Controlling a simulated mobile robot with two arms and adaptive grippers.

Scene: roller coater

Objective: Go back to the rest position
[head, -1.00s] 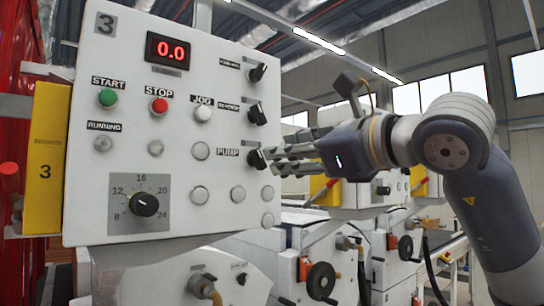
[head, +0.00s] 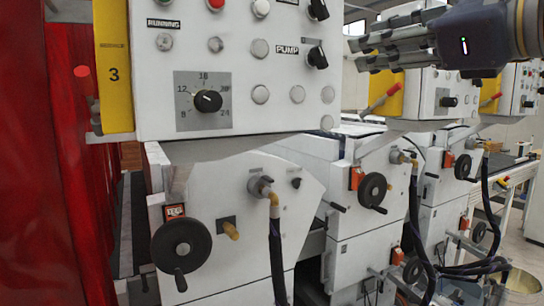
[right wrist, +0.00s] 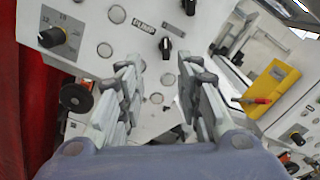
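My right gripper (head: 357,52) reaches in from the upper right in the head view. It is open and empty, with its fingers pointing left. The fingertips are a little to the right of the black PUMP knob (head: 317,56) on the white control panel (head: 245,75), with a gap between. In the right wrist view the two fingers (right wrist: 160,65) stand well apart, and the PUMP knob (right wrist: 165,47) shows beyond them. My left gripper is not in view.
A dial (head: 208,101) marked 8 to 24 is on the panel. A yellow box (head: 114,75) and red curtain (head: 40,150) are at left. Machine housings with black handwheels (head: 181,246) and hoses (head: 277,262) stand below and to the right. More panels (head: 445,95) stand behind the gripper.

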